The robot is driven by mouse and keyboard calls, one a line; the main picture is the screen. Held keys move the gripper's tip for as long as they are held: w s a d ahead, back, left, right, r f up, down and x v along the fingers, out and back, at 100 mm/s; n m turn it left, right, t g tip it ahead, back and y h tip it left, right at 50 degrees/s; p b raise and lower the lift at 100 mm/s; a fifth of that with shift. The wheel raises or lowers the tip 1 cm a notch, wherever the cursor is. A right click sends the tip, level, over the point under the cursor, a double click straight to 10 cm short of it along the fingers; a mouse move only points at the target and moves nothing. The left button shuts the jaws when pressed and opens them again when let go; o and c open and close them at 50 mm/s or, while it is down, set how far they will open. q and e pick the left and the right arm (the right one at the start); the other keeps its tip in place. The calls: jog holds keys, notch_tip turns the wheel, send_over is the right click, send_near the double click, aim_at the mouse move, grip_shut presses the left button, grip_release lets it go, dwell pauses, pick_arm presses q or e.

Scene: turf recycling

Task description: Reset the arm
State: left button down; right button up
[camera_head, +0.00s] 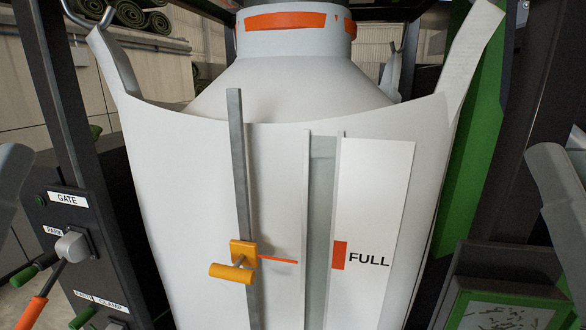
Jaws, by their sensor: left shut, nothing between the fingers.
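A grey part of my left arm (12,185) shows at the left edge, beside the dark control panel. The left gripper is shut with nothing in it, and its fingertips are hard to make out. A grey part of my right arm (560,200) enters at the right edge. The right gripper's fingers do not show. Both arm parts stand apart from the big white bag (200,190) in the middle.
The control panel (65,215) at left has GATE and CLAMP labels and a lever with an orange grip (32,313). An upright grey gauge bar (239,170) carries a yellow slider (243,250), near a FULL mark (368,260). Dark posts flank the bag. Rolled turf (130,14) lies behind.

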pick_arm(q)
notch_tip(320, 180, up, 15)
jog(key=p, duration=1.2)
pick_arm(e)
notch_tip(320, 180, up, 15)
pick_arm(q)
jog(key=shift+r, duration=0.15)
pick_arm(e)
jog(key=shift+r, duration=0.1)
dwell(0.8)
